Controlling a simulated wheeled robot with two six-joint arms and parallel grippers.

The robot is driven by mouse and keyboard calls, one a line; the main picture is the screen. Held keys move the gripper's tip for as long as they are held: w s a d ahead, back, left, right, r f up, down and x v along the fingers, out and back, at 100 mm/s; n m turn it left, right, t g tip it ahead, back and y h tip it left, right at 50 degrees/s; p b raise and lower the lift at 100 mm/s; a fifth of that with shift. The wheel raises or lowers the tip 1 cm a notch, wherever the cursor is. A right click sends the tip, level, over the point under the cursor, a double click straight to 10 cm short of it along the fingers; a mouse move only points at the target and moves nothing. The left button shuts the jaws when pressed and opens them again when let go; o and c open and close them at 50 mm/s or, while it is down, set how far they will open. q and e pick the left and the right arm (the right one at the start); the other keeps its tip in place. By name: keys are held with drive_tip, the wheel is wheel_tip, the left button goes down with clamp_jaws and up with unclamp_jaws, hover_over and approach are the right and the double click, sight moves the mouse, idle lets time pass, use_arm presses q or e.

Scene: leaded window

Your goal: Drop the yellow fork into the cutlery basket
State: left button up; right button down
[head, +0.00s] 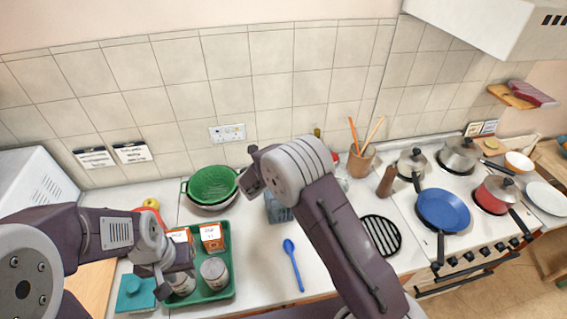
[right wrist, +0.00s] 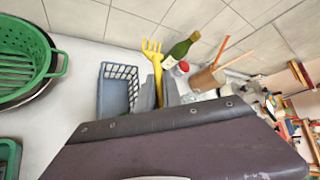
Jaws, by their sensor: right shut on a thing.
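The yellow fork (right wrist: 153,62) shows in the right wrist view, tines up, just right of the cutlery basket. My right gripper (right wrist: 161,90) is shut on it; its fingers are partly hidden by my own wrist. The blue-grey cutlery basket (right wrist: 118,92) stands on the counter, and its near part is hidden. In the head view the basket (head: 277,210) is partly covered by my right arm, and the fork cannot be made out. My left gripper (head: 163,277) hangs over the left side of the green tray, by a jar; its jaw opening is unclear.
A green colander (head: 211,186) stands left of the basket. The green tray (head: 216,296) holds jars and orange boxes. A blue spoon (head: 293,263) lies on the counter. A green bottle (right wrist: 180,52) and utensil pot (head: 361,162) stand behind, to the right.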

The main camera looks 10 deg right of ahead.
wheel_tip(320, 180, down, 5)
drive_tip(key=b, duration=0.3)
drive_tip(key=shift+w+f+b, duration=0.1)
drive_tip(key=shift+f+b, duration=0.05)
drive_tip(key=shift+b, duration=0.25)
drive_tip(key=c, duration=1.4)
unclamp_jaws()
drive_tip(key=b+v, duration=0.2)
drive_tip(key=v, duration=0.7)
